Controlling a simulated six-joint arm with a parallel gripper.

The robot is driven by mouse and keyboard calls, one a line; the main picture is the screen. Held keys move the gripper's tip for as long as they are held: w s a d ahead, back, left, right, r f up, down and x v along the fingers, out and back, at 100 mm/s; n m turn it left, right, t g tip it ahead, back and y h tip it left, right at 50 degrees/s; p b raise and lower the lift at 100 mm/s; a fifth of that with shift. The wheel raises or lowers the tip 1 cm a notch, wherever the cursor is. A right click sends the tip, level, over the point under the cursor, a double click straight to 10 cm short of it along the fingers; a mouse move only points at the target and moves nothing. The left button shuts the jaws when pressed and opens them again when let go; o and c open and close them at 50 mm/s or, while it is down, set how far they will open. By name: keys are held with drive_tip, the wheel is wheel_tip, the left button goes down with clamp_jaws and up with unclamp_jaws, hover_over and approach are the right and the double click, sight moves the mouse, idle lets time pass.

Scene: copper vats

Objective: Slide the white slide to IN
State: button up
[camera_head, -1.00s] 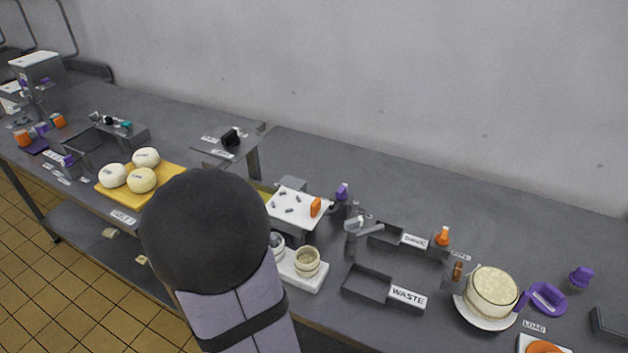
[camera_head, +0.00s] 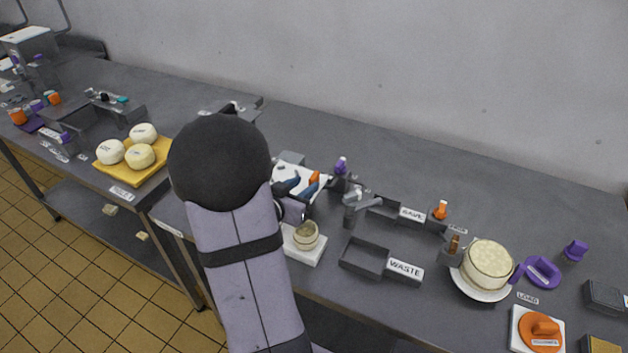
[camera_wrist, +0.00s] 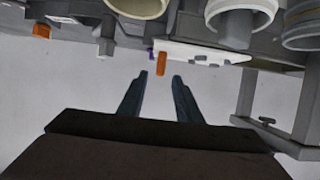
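My gripper (camera_head: 304,183) is open and empty over the white board (camera_head: 290,158), with its two dark blue fingers spread apart. In the wrist view the fingers of my gripper (camera_wrist: 160,76) point at an orange block (camera_wrist: 161,69) by the edge of the white board (camera_wrist: 195,52). The orange block also shows beside the fingers in the head view (camera_head: 314,177). I cannot pick out the white slide or an IN label for certain. My arm and fingers hide much of the board and the raised grey plate behind.
Grey trays (camera_head: 366,257) lie further right, near a round cake (camera_head: 487,264). A yellow board with round white cheeses (camera_head: 140,155) is at left.

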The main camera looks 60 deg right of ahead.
sight(310, 181)
drive_tip(key=shift+p+x, duration=0.55)
drive_tip(key=shift+x, duration=3)
clamp_jaws()
